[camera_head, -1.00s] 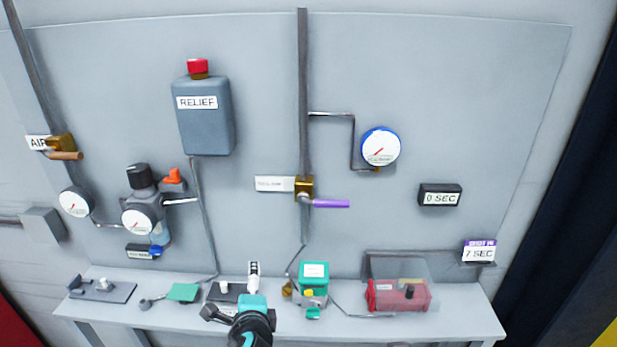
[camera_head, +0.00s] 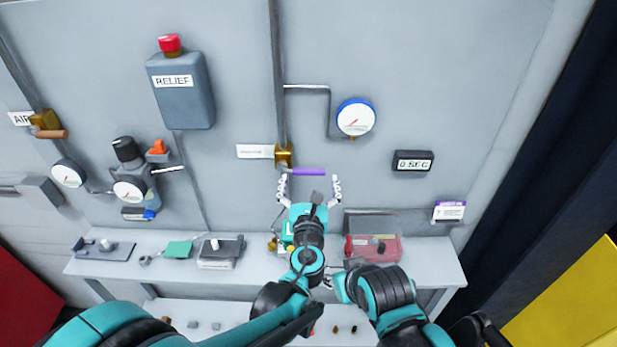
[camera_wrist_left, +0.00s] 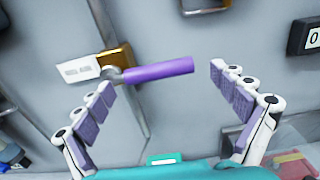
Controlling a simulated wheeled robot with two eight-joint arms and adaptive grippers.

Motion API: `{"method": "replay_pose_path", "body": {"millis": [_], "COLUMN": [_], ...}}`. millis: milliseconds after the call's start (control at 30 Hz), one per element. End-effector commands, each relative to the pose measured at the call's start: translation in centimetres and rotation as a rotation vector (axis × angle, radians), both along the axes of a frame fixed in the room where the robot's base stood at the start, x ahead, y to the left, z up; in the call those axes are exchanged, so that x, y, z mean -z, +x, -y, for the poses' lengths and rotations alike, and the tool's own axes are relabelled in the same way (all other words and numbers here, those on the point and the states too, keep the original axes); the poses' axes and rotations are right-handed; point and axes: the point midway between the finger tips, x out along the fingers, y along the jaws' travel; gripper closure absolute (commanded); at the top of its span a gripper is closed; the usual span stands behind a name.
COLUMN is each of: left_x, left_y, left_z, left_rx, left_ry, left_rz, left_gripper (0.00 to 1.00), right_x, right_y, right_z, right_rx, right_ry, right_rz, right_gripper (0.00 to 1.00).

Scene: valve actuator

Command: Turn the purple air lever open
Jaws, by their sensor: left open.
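The purple lever (camera_head: 308,171) sticks out to the right, roughly level, from a brass valve (camera_head: 283,155) on the vertical pipe of the wall panel. In the left wrist view the lever (camera_wrist_left: 158,71) lies ahead, tilted slightly up to the right. My left gripper (camera_head: 309,181) is open and empty just below the lever in the head view. In the left wrist view its two fingers (camera_wrist_left: 160,80) are spread wide to either side of the lever, and neither clearly touches it.
A blue-rimmed gauge (camera_head: 355,117) and a 0 SEC display (camera_head: 413,161) are on the panel to the right. A RELIEF box (camera_head: 181,90) hangs upper left. Below, a shelf (camera_head: 120,267) holds several items, including a clear red box (camera_head: 375,248). Bare panel surrounds the lever's right side.

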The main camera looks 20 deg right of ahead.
Motion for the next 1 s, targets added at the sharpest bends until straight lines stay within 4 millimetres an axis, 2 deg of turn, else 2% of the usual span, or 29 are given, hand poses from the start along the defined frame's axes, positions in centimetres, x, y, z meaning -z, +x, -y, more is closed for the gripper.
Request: {"method": "replay_pose_path", "body": {"millis": [100,367,467,600,667,1000], "left_x": [0.00,-0.01,-0.02,-0.03,-0.04,-0.36], "left_y": [0.78,0.92,0.91,0.91,0.91,0.96], "left_z": [0.13,0.18,0.18,0.19,0.19,0.21], "left_rx": [-0.001,-0.001,-0.001,-0.001,-0.001,-0.001], "left_ry": [-0.001,-0.002,-0.002,-0.001,-0.001,-0.033], "left_rz": [0.000,-0.001,-0.001,0.000,0.000,-0.009], "left_gripper": [0.04,0.04,0.28,0.65,0.77,0.77], "right_x": [-0.05,-0.05,-0.05,-0.05,-0.05,-0.09], "right_y": [0.00,0.00,0.00,0.00,0.00,0.00], "right_z": [0.00,0.00,0.00,-0.01,-0.01,0.00], "right_rx": [0.000,0.000,0.000,0.000,0.000,0.000], "right_ry": [0.000,0.000,0.000,0.000,0.000,0.000], "right_rz": [0.000,0.000,0.000,0.000,0.000,0.000], "right_gripper": [0.65,0.65,0.65,0.65,0.65,0.65]}}
